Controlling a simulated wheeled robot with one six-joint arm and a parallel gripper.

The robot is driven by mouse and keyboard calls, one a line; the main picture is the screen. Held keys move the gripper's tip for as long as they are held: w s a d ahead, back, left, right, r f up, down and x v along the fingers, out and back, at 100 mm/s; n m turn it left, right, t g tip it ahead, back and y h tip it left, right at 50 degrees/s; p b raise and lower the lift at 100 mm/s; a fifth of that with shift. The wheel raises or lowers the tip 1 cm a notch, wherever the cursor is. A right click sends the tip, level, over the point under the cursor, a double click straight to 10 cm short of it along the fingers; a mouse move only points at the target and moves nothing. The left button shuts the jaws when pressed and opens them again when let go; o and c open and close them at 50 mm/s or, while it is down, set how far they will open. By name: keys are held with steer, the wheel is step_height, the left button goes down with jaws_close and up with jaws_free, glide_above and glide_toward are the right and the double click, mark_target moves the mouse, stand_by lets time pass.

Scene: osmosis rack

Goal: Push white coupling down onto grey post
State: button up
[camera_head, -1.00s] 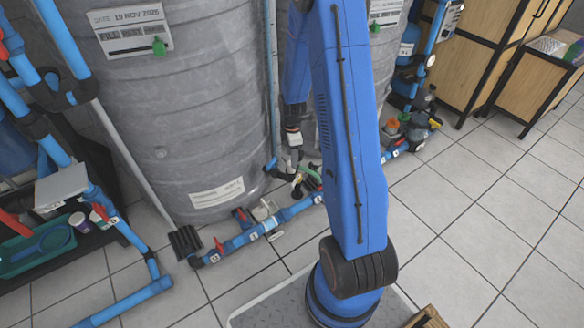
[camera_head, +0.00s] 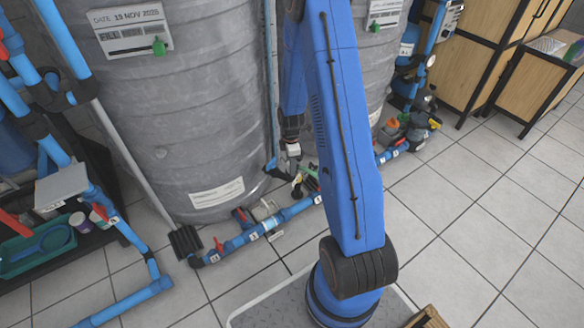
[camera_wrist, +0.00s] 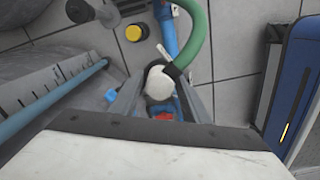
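The white coupling (camera_wrist: 160,84) shows in the wrist view as a rounded white piece. It lies between the two grey fingers of my gripper (camera_wrist: 160,94), with a dark clamp and the green hose (camera_wrist: 198,38) at its upper right. My gripper is open; its fingers stand apart on either side of the coupling, and I see no clear contact. In the head view my gripper (camera_head: 293,151) points down beside the grey tank, just above the pipe fittings. The grey post cannot be made out, and how far the coupling sits on it is hidden.
A large grey tank (camera_head: 185,105) stands left of my gripper. Blue pipe (camera_head: 255,233) with red-handled valves runs along the floor. A yellow cap (camera_wrist: 134,32) lies at the upper left of the wrist view.

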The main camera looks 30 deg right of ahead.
steer(key=c, duration=0.6)
steer(key=shift+c, duration=0.2)
step_height(320, 180, up, 10)
steer(key=shift+r, duration=0.1)
stand_by(0.4)
